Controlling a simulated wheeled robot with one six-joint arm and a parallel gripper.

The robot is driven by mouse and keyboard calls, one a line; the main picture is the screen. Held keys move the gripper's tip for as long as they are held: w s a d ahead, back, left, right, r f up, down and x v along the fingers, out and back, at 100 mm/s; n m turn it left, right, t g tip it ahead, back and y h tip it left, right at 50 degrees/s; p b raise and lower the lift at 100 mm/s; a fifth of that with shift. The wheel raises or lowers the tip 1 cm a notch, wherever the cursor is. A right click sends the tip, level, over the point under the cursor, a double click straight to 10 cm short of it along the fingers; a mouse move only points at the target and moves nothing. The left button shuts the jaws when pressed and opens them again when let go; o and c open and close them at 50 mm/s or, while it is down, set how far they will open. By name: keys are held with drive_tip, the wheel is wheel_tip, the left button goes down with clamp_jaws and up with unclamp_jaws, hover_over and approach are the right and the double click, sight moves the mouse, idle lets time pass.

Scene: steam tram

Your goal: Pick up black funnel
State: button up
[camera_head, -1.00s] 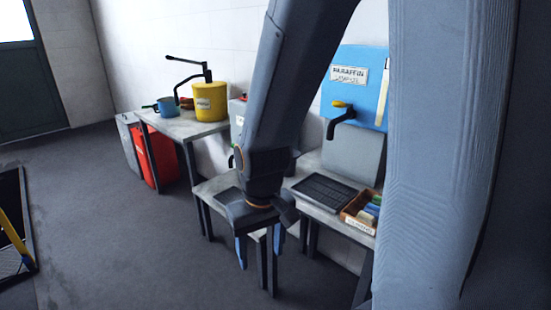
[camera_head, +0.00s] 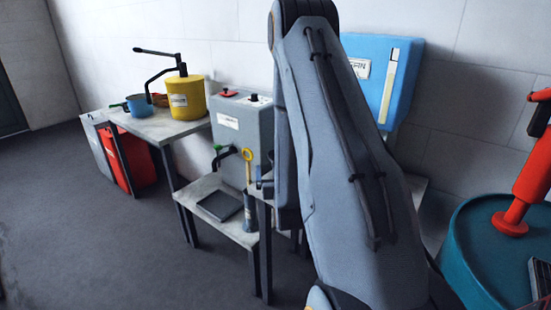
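I cannot make out a black funnel in this view; my arm blocks the middle, including most of the table behind it. A small dark thing (camera_head: 266,183) shows at the left edge of my arm, partly hidden, and I cannot tell what it is. My gripper is not in view; only my arm links show, crossing from the top middle to the bottom.
A grey tank (camera_head: 240,125) with a tap stands by a low table (camera_head: 215,183). A dark pot (camera_head: 251,212) holds a yellow-ringed rod. A yellow tub (camera_head: 187,98) and blue pot (camera_head: 140,106) stand left. A teal drum (camera_head: 490,245) with a red pump (camera_head: 530,185) is at right. Left floor is clear.

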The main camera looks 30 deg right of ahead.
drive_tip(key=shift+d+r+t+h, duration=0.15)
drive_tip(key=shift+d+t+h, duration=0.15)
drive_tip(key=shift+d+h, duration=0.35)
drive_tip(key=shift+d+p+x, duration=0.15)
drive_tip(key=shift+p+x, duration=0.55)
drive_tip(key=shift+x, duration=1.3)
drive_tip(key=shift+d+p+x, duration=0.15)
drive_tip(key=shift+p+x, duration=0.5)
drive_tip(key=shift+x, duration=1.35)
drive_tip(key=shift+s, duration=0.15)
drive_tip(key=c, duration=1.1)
